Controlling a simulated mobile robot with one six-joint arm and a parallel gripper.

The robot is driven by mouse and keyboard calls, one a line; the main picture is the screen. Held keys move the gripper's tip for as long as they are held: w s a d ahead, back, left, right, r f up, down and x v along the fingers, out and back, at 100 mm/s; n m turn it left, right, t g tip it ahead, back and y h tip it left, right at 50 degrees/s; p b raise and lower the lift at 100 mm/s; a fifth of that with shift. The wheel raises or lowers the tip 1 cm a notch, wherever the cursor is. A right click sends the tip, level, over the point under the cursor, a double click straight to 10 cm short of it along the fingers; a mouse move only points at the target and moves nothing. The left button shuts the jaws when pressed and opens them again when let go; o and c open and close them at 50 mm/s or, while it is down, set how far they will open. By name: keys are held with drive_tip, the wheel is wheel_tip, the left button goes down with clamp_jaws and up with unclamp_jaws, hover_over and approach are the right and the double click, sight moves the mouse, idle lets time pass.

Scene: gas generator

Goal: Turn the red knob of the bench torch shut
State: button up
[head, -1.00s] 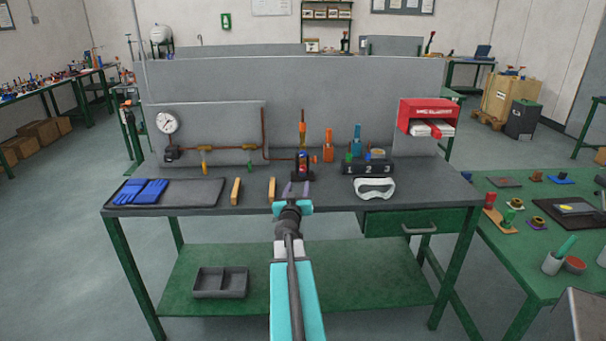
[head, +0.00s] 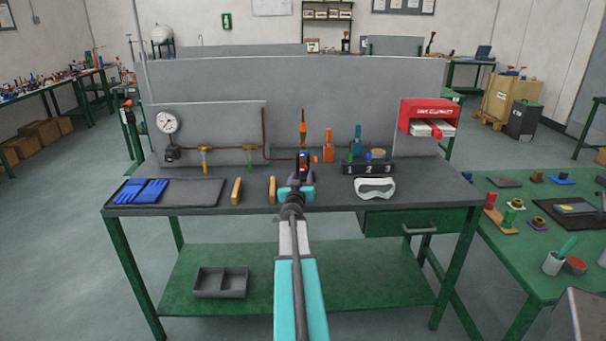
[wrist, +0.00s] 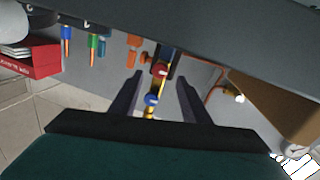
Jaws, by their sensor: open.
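The bench torch (head: 303,155) stands upright near the middle of the bench, partly hidden by my gripper in the head view. Its red knob (head: 314,159) shows at its right side. In the wrist view, the red knob (wrist: 160,70) lies between and just beyond my fingertips, with a blue knob (wrist: 152,99) on the brass part nearer the palm. My gripper (wrist: 159,75) is open, one finger on each side of the torch, with no clear contact visible. In the head view, my gripper (head: 300,178) is low in front of the torch.
Wooden sticks (head: 236,190), blue gloves (head: 153,191) and a pressure gauge (head: 167,123) are to the left. A grey panel (head: 380,100) stands behind.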

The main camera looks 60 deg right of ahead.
sight(304, 169)
drive_tip(key=shift+x, duration=1.9)
drive_tip(key=shift+c, duration=0.4)
drive_tip(key=c, duration=0.9)
